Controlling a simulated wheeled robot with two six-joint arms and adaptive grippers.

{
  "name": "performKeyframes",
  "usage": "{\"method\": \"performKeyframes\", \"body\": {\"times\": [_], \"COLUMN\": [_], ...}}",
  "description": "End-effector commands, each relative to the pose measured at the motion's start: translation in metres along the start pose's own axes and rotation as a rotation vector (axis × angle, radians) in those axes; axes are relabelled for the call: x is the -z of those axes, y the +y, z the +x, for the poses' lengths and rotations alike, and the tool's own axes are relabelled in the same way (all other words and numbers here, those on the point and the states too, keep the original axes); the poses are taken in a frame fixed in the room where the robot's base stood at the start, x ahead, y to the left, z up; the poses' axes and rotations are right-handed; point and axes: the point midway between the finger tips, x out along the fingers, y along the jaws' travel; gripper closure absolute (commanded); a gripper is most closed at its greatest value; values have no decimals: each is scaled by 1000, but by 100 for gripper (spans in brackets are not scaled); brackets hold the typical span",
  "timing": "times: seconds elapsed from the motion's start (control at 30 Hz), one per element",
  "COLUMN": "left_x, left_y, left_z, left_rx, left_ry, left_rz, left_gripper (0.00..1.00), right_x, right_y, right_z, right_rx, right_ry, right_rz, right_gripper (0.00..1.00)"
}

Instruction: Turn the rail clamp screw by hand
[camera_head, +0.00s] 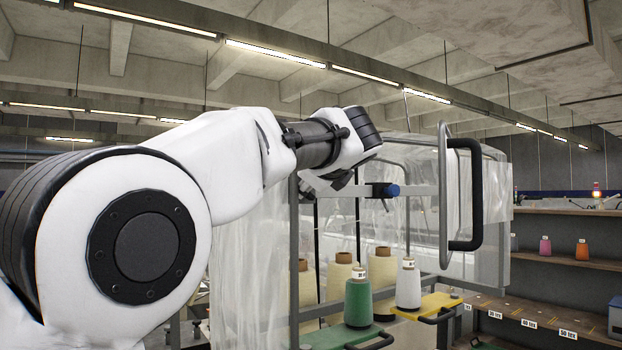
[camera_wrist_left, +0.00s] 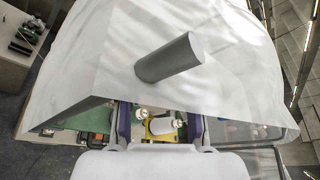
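In the head view a dark clamp with a blue round knob (camera_head: 392,190) sits on a horizontal grey rail (camera_head: 420,190); the knob may be the clamp screw, though I cannot be sure. My left arm reaches in from the left, and its wrist is above and left of the knob, with the gripper mostly hidden behind it. In the left wrist view my left gripper (camera_wrist_left: 159,122) has its two purple-blue fingers apart, with nothing visibly held between them. I cannot make out the screw there. My right gripper is not in view.
Clear plastic sheeting (camera_head: 250,260) hangs around the frame. A black handle (camera_head: 470,195) stands right of the rail. Below are a green cone (camera_head: 358,300), a white cone (camera_head: 408,285) and a yellow tray (camera_head: 435,303). A grey cylinder (camera_wrist_left: 168,58) shows in the wrist view.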

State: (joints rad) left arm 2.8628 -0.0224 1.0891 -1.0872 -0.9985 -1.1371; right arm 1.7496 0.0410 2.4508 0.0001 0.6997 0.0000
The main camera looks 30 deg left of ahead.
Motion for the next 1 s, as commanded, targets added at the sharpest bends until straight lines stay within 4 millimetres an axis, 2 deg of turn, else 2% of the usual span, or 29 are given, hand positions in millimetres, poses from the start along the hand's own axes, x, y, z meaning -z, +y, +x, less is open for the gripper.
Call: {"method": "performKeyframes", "body": {"times": [0.1, 0.33, 0.43, 0.77, 1.0], "left_x": [1, 2, 2, 2, 3], "left_y": [0, 1, 1, 2, 4], "left_z": [12, 14, 13, 13, 14], "left_rx": [-2, -1, -1, 4, 33], "left_ry": [2, 2, 2, 1, 1], "left_rz": [1, 0, 0, -9, -78], "left_gripper": [65, 65, 100, 100, 100], "right_x": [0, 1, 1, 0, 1], "right_y": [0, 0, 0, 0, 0], "right_z": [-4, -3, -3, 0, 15], "right_rx": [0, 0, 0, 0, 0], "right_ry": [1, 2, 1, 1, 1], "right_rz": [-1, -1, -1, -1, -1], "right_gripper": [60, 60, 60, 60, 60]}}
